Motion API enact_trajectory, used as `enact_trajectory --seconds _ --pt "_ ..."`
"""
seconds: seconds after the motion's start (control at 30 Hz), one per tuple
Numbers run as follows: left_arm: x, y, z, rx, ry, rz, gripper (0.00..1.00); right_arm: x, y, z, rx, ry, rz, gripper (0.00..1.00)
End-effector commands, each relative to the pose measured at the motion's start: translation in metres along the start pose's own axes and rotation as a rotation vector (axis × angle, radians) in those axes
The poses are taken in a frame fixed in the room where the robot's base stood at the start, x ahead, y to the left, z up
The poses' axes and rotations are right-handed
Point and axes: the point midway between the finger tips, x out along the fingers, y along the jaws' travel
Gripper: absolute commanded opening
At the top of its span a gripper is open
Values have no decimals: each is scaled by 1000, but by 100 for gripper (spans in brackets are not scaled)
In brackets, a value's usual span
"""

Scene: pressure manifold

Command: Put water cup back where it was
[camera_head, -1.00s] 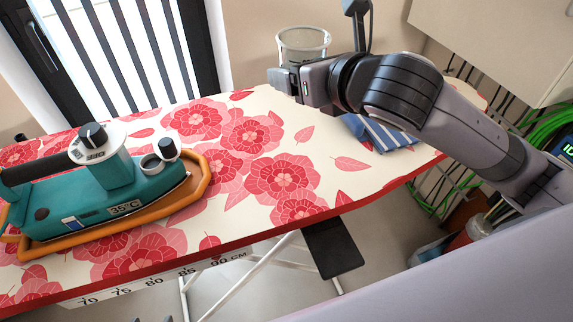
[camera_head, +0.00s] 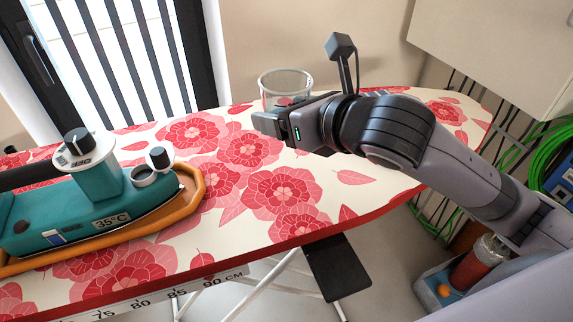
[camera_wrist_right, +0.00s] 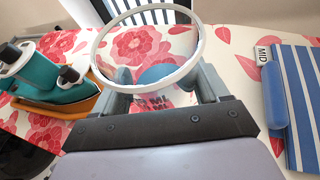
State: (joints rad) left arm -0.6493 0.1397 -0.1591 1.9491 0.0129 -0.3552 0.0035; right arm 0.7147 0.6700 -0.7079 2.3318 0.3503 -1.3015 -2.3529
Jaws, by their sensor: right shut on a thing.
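The water cup (camera_head: 286,80) is a clear cup with a pale rim. It stands upright in my right gripper (camera_head: 272,122), over the far part of the flowered ironing board (camera_head: 345,210). My right gripper is shut on it. In the right wrist view, its white rim (camera_wrist_right: 199,45) shows from above, between the two fingers of the gripper (camera_wrist_right: 163,95). The gripper hides the cup's base in the head view, so I cannot tell whether it touches the board. I cannot tell how much water is inside. My left gripper is not in view.
A teal boat-shaped device (camera_head: 60,215) with an orange rim is at the board's left. A blue-striped item (camera_wrist_right: 298,100) lies right of the gripper in the wrist view. A wall cabinet (camera_head: 500,50) and green cables (camera_head: 535,165) are at the right. Board around the cup looks clear.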

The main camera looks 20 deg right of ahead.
Motion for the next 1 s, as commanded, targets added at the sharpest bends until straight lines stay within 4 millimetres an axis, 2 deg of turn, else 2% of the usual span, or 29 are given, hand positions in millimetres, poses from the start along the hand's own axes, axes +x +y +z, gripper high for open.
enact_trajectory --seconds 0.03,0.2,0.47,0.63,0.77,1.0 --pt "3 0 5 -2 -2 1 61 6 0 -15 2 5 0 35" --pt "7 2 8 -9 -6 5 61 17 -2 -43 1 3 -1 35" --pt "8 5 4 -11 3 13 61 25 -2 -60 0 -1 -1 35" --pt "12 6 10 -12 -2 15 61 34 -3 -83 2 2 0 35" --pt "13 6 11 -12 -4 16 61 37 -3 -91 0 -1 -1 35" --pt "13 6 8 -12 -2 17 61 37 -3 -90 -1 -2 -1 35"
